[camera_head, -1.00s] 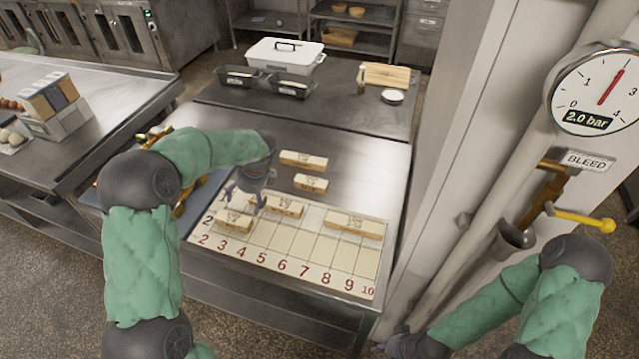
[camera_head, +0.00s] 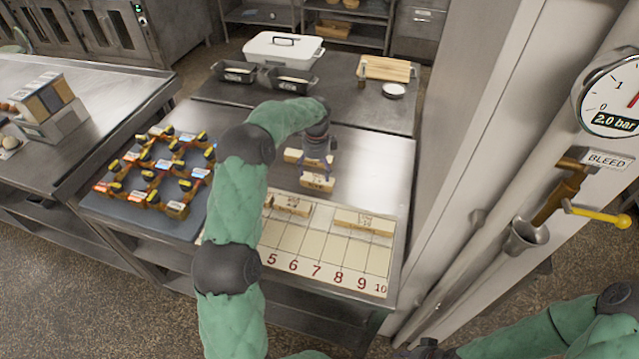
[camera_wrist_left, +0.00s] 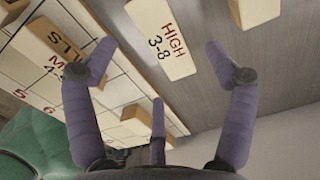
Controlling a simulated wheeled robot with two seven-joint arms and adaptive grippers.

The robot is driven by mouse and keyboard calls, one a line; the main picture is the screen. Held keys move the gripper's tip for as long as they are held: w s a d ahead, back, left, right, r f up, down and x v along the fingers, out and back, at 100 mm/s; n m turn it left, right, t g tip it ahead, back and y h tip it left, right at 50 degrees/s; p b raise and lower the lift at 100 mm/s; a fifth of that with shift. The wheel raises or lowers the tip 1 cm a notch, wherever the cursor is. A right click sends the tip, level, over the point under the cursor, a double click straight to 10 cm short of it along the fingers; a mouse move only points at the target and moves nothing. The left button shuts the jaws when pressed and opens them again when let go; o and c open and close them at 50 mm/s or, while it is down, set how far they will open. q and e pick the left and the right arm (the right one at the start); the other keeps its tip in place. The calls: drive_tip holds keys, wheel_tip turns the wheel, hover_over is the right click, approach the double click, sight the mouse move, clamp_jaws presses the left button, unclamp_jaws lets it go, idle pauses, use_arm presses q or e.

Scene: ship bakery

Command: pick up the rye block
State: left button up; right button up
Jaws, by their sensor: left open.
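Several pale labelled blocks lie on the steel table; I cannot read which one is rye. My left gripper (camera_head: 318,163) is open and empty over the two blocks behind the number board. The nearer block (camera_head: 317,181) reads "HIGH 3-8" in the left wrist view (camera_wrist_left: 161,38), lying between the spread fingers. The farther block (camera_head: 304,157) is partly hidden by the gripper and shows cut off in the wrist view (camera_wrist_left: 258,10). A block starting "STI" (camera_wrist_left: 58,45) and a long block (camera_head: 363,222) lie on the board. My right gripper (camera_head: 425,349) is barely visible at the bottom edge.
The number board (camera_head: 325,252) covers the table's front. Black tins (camera_head: 290,80) and a white lidded box (camera_head: 283,50) stand behind. A wall and pipes bound the right.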

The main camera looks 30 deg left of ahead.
sight(316, 181)
use_arm(q)
wheel_tip(316, 181, down, 7)
drive_tip(key=shift+r+b, duration=0.2)
drive_tip(key=shift+b, duration=0.55)
drive_tip(key=shift+r, duration=0.1)
drive_tip(key=c, duration=1.3)
